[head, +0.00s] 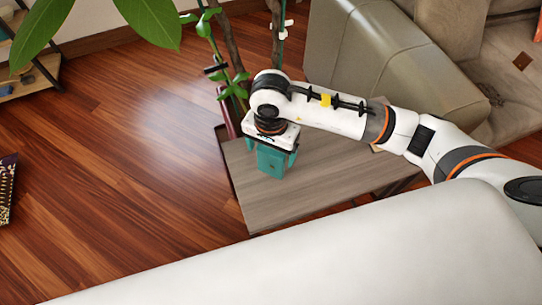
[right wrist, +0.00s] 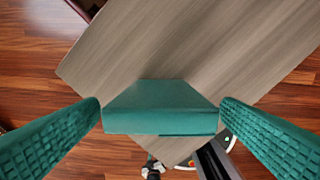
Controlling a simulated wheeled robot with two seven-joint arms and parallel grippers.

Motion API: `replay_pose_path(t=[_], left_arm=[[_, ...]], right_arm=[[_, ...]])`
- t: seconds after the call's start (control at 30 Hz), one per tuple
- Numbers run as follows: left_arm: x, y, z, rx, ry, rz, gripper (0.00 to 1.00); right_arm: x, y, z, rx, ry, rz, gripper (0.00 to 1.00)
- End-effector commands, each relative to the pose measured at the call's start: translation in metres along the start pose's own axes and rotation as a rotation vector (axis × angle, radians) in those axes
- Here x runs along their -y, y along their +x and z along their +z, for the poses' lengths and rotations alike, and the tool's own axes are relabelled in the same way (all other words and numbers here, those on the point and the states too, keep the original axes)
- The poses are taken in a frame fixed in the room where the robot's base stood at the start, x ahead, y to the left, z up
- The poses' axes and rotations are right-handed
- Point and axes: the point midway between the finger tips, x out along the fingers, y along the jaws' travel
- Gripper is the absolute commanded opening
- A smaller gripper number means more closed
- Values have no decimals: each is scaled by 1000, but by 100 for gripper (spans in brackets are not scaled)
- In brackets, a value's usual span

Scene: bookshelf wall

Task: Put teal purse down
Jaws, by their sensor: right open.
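The teal purse (right wrist: 160,108) is a small block-like shape in the right wrist view, over the grey wood side table (head: 325,180). In the head view the purse (head: 271,163) shows below my right wrist, by the table's left side. My right gripper (right wrist: 160,103) is open, pointing down, with one teal ribbed finger on each side of the purse. The gaps between fingers and purse are very thin. The purse appears to stand on the tabletop, but its underside is hidden. My left gripper is not in view.
A potted plant (head: 229,75) stands behind the table's left corner. A grey leather sofa (head: 375,65) is behind the table. The tabletop right of the purse is bare, and the wood floor (head: 120,150) to the left is mostly clear.

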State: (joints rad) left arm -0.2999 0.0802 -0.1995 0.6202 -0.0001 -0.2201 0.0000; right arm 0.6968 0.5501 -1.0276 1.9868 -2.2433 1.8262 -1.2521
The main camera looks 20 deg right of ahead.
Motion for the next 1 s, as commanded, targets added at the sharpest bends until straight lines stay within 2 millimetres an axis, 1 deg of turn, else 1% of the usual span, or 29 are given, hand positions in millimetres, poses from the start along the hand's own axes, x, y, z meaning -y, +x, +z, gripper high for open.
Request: replay_pose_path(t=[0.03,0.2,0.3,0.4,0.53,1.0], left_arm=[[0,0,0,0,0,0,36],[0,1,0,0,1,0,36],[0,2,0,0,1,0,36],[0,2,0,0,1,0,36],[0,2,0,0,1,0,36],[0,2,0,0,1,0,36]], right_arm=[[-1,-13,1,5,-2,4,87],[-1,-46,1,5,0,3,87],[0,-60,1,3,0,2,87],[0,-68,1,2,1,1,87],[0,-72,0,0,0,-1,87],[0,-72,0,0,1,-1,87]])
